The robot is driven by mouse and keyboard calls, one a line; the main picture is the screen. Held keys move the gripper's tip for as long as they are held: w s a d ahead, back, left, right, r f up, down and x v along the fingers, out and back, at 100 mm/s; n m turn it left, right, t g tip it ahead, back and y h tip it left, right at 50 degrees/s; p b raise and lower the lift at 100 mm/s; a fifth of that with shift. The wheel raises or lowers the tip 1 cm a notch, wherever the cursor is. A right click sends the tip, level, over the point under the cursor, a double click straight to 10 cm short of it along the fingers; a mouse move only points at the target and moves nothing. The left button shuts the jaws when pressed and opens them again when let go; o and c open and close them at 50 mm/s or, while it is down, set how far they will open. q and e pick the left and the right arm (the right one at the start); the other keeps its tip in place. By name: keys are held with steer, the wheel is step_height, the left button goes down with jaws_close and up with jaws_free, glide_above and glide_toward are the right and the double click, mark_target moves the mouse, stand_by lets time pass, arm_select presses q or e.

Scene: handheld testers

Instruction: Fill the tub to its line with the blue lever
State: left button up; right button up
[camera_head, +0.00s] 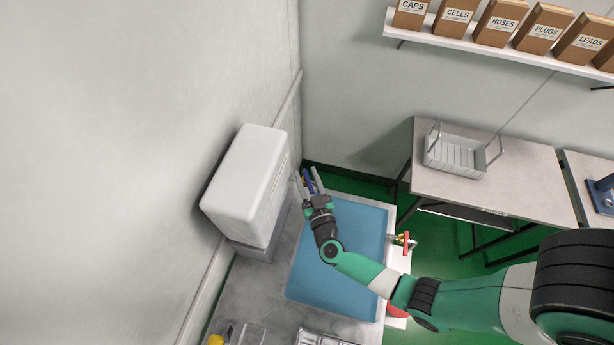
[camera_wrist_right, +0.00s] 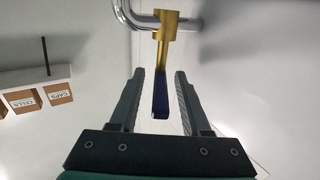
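The blue lever (camera_wrist_right: 161,95) hangs from a brass valve (camera_wrist_right: 167,28) on a bent chrome pipe in the right wrist view. My right gripper (camera_wrist_right: 160,92) is open around the lever, with a gap on both sides. In the head view my right gripper (camera_head: 308,176) is beside the white box, and the lever (camera_head: 308,182) shows as a small blue piece between its fingers. I cannot make out a tub with a line under the valve. A clear container (camera_head: 250,334), cut off by the bottom edge, may be one. My left gripper is not in view.
A white box (camera_head: 247,185) stands left of my right gripper. A blue mat (camera_head: 350,270) covers part of the bench. A red-handled fitting (camera_head: 406,241) is at the bench's right edge. A wire basket (camera_head: 455,157) sits on the back table. A metal tray (camera_head: 318,338) is at the bottom.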

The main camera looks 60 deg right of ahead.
mark_target(312, 194)
steer(key=p+v, duration=0.2)
steer(key=v, duration=0.8)
steer(key=shift+s+a+r, duration=0.1)
steer(key=shift+s+a, duration=0.05)
steer(key=shift+a, duration=0.1)
steer(key=shift+s+a, duration=0.3)
steer(key=shift+s, duration=0.15)
